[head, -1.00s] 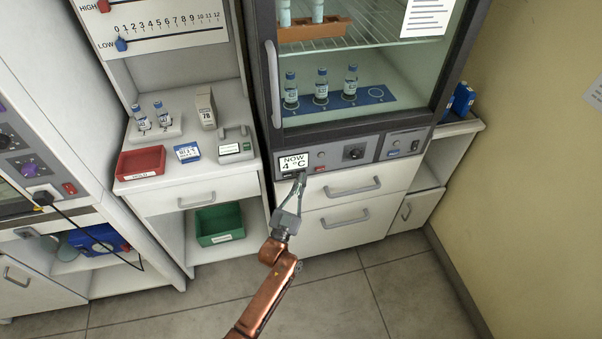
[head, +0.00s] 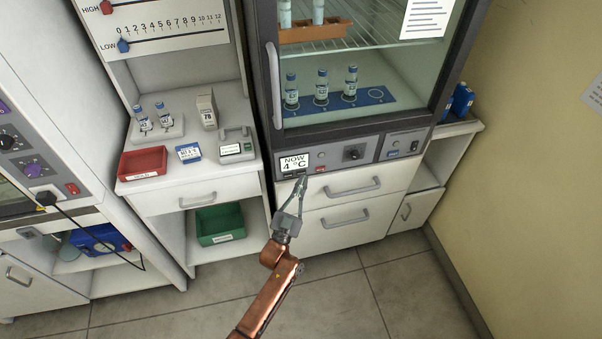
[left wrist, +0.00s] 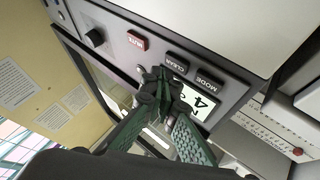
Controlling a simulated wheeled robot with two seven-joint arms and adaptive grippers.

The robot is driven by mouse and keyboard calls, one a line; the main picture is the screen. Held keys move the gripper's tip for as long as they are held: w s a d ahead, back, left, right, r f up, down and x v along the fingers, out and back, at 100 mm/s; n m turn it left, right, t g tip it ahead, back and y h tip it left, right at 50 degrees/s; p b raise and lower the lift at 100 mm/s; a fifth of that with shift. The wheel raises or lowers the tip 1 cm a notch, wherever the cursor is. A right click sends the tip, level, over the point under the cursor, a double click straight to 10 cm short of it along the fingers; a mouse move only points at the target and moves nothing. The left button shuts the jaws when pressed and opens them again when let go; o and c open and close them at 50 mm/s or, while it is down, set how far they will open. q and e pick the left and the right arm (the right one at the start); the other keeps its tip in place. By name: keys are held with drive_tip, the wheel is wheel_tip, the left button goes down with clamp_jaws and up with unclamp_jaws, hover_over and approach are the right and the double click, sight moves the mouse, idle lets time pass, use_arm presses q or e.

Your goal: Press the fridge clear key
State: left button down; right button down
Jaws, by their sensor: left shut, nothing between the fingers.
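The fridge control panel (head: 372,152) runs below the glass door, with a display (head: 294,162) reading "NOW 4 °C". In the left wrist view the dark CLEAR key (left wrist: 176,64) sits between the MODE key (left wrist: 208,83) and the red MUTE key (left wrist: 138,40). My left gripper (head: 301,181) is shut and empty, its tips just below the display. In the left wrist view its fingertips (left wrist: 160,76) are beside the CLEAR key's lower left, partly over the display (left wrist: 198,102). I cannot tell whether they touch the panel. My right gripper is not in view.
A dark knob (head: 354,152) is on the panel right of the keys. Fridge drawers (head: 345,205) with protruding handles lie below. A counter (head: 225,165) at left holds a red tray (head: 142,162) and vials. The floor in front is clear.

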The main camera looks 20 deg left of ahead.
use_arm(q)
drive_tip(key=shift+s+d, duration=0.1)
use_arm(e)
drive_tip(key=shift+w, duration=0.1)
